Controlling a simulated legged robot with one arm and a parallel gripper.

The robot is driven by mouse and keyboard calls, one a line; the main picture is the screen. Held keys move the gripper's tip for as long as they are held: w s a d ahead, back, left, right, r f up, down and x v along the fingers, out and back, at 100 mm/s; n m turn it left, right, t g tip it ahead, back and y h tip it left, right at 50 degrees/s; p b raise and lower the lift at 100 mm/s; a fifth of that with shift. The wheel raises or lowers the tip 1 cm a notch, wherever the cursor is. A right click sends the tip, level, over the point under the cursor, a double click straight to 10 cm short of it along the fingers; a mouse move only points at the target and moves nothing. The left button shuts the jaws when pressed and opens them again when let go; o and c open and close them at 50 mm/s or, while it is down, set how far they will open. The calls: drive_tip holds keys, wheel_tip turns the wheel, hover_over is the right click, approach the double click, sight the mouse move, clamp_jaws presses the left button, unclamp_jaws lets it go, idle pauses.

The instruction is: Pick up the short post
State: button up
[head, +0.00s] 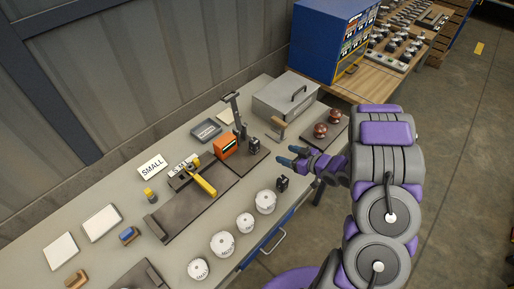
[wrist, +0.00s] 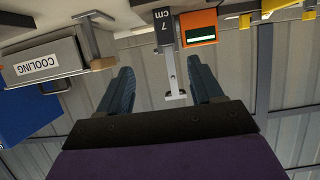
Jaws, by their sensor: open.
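My gripper (head: 291,155) is open and empty above the right part of the bench, left of two reddish-brown pieces (head: 320,130). In the wrist view its two fingers (wrist: 163,82) are spread apart. A grey upright marked "7 cm" (wrist: 164,50) appears between them, farther off and touched by neither. No piece is labelled as the short post, and I cannot tell which one it is. Small dark upright pieces stand near the front edge (head: 283,183) and beside the orange box (head: 253,146). A small yellow-and-dark piece (head: 150,195) stands at the left.
Several white round pieces (head: 245,222) line the front edge. An orange box (head: 226,146), a yellow-handled tool (head: 203,184) and a grey cooling box (head: 285,97) stand behind. A blue cabinet (head: 325,40) is at the back right. Bare bench lies around the front dark piece.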

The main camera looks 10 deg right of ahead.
drive_tip(key=b, duration=0.1)
approach(257, 146)
drive_tip(key=x, duration=0.5)
drive_tip(key=shift+a, duration=0.3)
drive_tip(key=shift+w+d+f, duration=0.25)
drive_tip(key=shift+w+d, duration=0.05)
drive_tip(key=shift+w, duration=0.25)
drive_tip(key=shift+w+a+f, duration=0.1)
drive_tip(key=shift+w, duration=0.1)
drive_tip(key=x, duration=0.5)
drive_tip(key=shift+a+b, duration=0.4)
drive_tip(key=shift+a, duration=0.2)
drive_tip(key=shift+d, duration=0.55)
drive_tip(key=c, duration=0.4)
drive_tip(key=shift+a, duration=0.4)
drive_tip(key=c, duration=0.6)
clamp_jaws()
drive_tip(key=shift+d, duration=0.1)
